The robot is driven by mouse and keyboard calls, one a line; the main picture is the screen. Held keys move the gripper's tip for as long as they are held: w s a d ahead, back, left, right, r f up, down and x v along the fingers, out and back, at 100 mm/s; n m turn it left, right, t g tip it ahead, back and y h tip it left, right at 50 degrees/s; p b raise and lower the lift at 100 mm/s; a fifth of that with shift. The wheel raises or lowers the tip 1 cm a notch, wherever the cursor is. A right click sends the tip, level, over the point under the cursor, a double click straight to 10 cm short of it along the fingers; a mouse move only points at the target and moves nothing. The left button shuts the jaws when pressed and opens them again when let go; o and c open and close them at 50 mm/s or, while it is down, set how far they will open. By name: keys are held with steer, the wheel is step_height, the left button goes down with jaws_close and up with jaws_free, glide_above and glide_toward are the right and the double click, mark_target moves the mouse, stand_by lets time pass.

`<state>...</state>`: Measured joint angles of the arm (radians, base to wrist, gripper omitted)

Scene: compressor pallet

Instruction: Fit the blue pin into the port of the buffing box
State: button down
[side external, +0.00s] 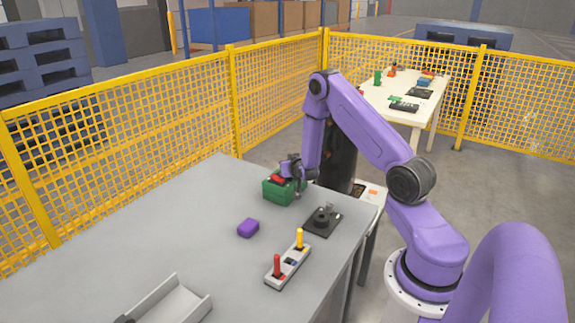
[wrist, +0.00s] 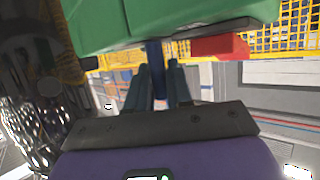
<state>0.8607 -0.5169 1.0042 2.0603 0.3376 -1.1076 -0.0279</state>
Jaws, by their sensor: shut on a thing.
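The buffing box (side external: 277,190) is a green box with a red part on top, near the far right edge of the grey table. It fills the top of the wrist view (wrist: 110,20). My gripper (side external: 293,172) is at the box's right side, with its fingers (wrist: 157,88) shut on the blue pin (wrist: 155,82). The pin's far end reaches the edge of the green box in the wrist view. The port is not visible, and I cannot tell whether the pin is in it. The pin is hidden in the side external view.
A light rack (side external: 288,267) holds an upright red pin (side external: 277,264) and yellow pin (side external: 299,238). A black fixture (side external: 322,220) stands close to the box. A purple block (side external: 248,228) and an open metal tray (side external: 172,305) lie on the table (side external: 150,235), whose left side is clear.

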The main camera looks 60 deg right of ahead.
steer(key=c, duration=1)
jaws_free()
